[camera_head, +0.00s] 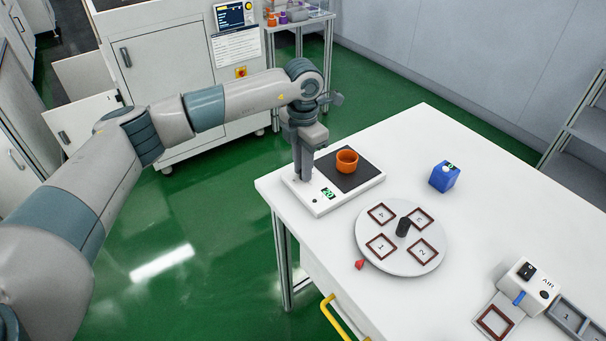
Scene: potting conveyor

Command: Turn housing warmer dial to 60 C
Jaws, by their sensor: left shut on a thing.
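The housing warmer (318,208) is a white, flat unit with a black plate (349,172) at the table's back left corner. Its small green display (328,193) has digits too small to read surely. An orange cup (346,160) stands on the black plate. My left gripper (303,178) points straight down at the left part of the warmer, left of the plate. Its fingers are shut on the dial, which they hide. The dial's angle cannot be seen. My right gripper is not in view.
A round turntable (368,248) with several numbered frames and a black centre knob stands in front of the warmer. A blue box (444,177) is to its right. An AIR unit (531,279) stands at the front right. A yellow handle (338,318) is below the table edge.

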